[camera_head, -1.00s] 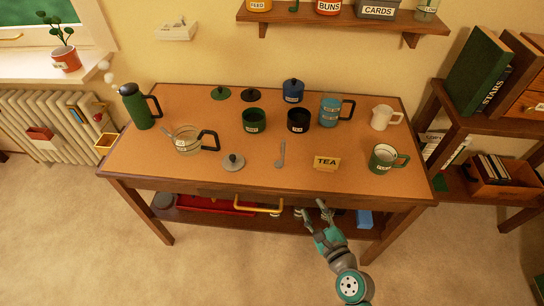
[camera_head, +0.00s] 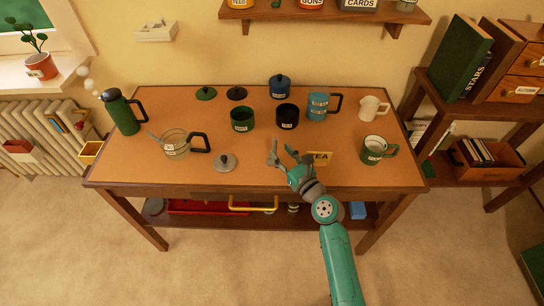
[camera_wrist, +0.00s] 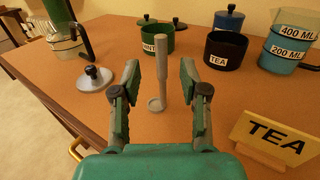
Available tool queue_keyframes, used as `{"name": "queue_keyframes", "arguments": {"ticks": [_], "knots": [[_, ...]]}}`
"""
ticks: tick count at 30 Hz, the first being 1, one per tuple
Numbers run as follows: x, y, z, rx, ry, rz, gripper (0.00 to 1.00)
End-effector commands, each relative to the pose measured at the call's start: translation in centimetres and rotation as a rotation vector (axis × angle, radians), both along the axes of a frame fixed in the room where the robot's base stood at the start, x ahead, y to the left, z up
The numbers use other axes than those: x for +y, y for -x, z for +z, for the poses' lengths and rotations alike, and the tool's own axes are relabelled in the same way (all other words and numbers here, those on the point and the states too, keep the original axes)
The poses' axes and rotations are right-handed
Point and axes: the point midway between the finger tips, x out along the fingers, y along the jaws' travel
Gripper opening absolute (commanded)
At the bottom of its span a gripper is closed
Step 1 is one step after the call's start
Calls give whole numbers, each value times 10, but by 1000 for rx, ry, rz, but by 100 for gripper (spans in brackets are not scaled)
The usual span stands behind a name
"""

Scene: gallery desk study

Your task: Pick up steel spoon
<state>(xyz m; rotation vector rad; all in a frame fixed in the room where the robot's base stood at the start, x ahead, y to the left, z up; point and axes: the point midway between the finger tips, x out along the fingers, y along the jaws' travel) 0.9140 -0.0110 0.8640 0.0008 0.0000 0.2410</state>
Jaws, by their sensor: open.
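The steel spoon (camera_wrist: 157,88) shows in the wrist view as a grey handle with a round bowl at its near end, over the orange desk top (camera_wrist: 60,85). My gripper (camera_wrist: 160,72) is open, with one finger on each side of the spoon and a gap to both. The spoon's handle reaches away past the fingertips. In the head view, my gripper (camera_head: 282,152) is over the front middle of the desk, and I cannot clearly tell the spoon from the grey fingers there.
A TEA sign (camera_wrist: 270,137) stands close on the right. A grey lid (camera_wrist: 93,78) lies on the left. A green pot (camera_head: 242,119), a black TEA pot (camera_head: 287,117) and a blue measuring cup (camera_head: 317,107) stand behind.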

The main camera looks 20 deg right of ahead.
Motion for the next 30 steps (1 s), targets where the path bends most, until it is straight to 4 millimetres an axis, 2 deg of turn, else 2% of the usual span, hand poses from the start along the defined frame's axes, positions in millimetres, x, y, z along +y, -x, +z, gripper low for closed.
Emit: {"name": "queue_keyframes", "arguments": {"ticks": [10,20,21,26,30], "knots": [[9,-42,4,0,1,1,44],[10,-49,3,0,0,1,44],[10,-49,3,0,0,0,39],[10,-49,3,0,1,0,0],[10,-49,3,0,1,0,0]]}}
